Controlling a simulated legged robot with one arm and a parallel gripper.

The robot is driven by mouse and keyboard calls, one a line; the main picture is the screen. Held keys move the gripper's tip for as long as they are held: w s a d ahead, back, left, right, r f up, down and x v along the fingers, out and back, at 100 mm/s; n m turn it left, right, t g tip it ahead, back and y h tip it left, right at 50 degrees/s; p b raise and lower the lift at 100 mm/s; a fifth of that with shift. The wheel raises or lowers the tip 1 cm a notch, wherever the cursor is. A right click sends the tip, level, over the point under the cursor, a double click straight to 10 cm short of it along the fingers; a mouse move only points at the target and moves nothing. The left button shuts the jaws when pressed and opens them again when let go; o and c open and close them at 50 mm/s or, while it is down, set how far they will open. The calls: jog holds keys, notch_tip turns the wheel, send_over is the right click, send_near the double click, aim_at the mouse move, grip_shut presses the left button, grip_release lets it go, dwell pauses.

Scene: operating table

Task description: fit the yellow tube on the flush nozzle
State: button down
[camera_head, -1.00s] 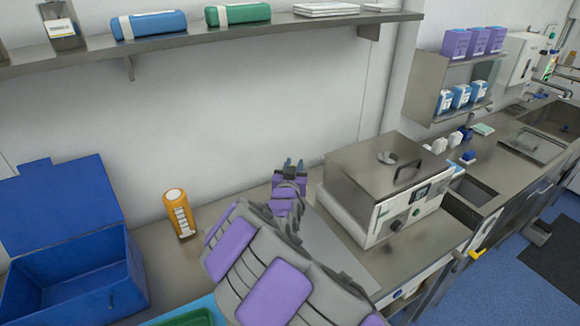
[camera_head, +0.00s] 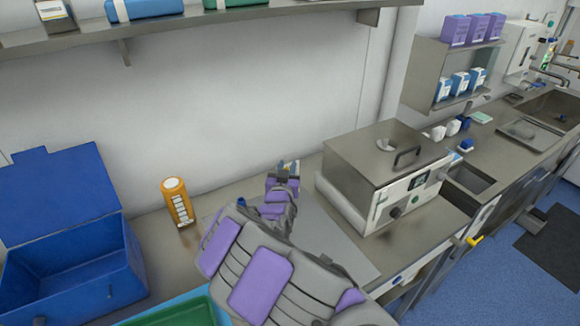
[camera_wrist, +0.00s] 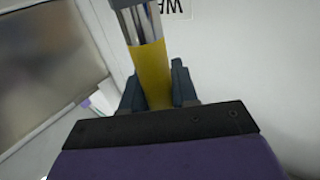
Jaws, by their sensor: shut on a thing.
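My gripper (camera_head: 287,168) is over the bench, left of the steel-lidded machine, in the head view. In the wrist view the gripper (camera_wrist: 156,82) has its dark fingers shut on the yellow tube (camera_wrist: 150,66), one on each side. The tube stands out beyond the fingertips. A shiny metal or clear cylindrical piece (camera_wrist: 137,22) is in line with its far end; I cannot tell whether it is part of the tube or the flush nozzle. The tube's near end is hidden by the gripper. I cannot make out the nozzle in the head view.
The steel-lidded machine (camera_head: 388,160) stands close on the right. An orange bottle (camera_head: 178,202) and an open blue box (camera_head: 70,262) are on the left. A green tray (camera_head: 180,312) is in front. A shelf (camera_head: 200,27) runs above.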

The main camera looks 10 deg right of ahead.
jog(key=shift+s+d+f, duration=0.1)
jog(key=shift+d+f, duration=0.05)
jog(key=shift+d, duration=0.15)
dwell(1.1)
jog(key=shift+a+f+b, duration=0.25)
jog(key=shift+f+b, duration=0.1)
jog(key=shift+f, duration=0.15)
dwell(0.3)
jog(key=shift+s+f, duration=0.1)
jog(key=shift+f, duration=0.1)
